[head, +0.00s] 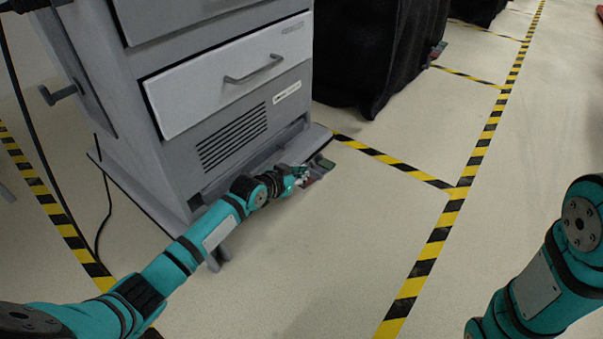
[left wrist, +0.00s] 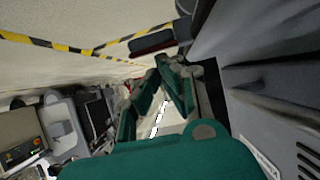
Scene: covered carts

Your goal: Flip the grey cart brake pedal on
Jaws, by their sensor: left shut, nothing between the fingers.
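The grey cart (head: 185,165) stands at the left in the head view, and its side fills the right of the left wrist view (left wrist: 270,75). Its brake pedal (head: 323,163), dark grey-green on top with some red below, sticks out low at the cart's front right corner. What looks like the same pedal shows in the left wrist view (left wrist: 152,42), just beyond the fingertips. My left gripper (head: 302,174) is shut and empty, low beside the pedal; whether it touches cannot be told. It also shows in the left wrist view (left wrist: 170,66). My right gripper is out of view.
A cart under a black cover (head: 375,50) stands behind, with a similar pedal (head: 438,49) at its corner. Yellow-black tape (head: 435,240) marks the floor. The floor right of the cart is clear. A black cable (head: 103,215) hangs at the cart's left.

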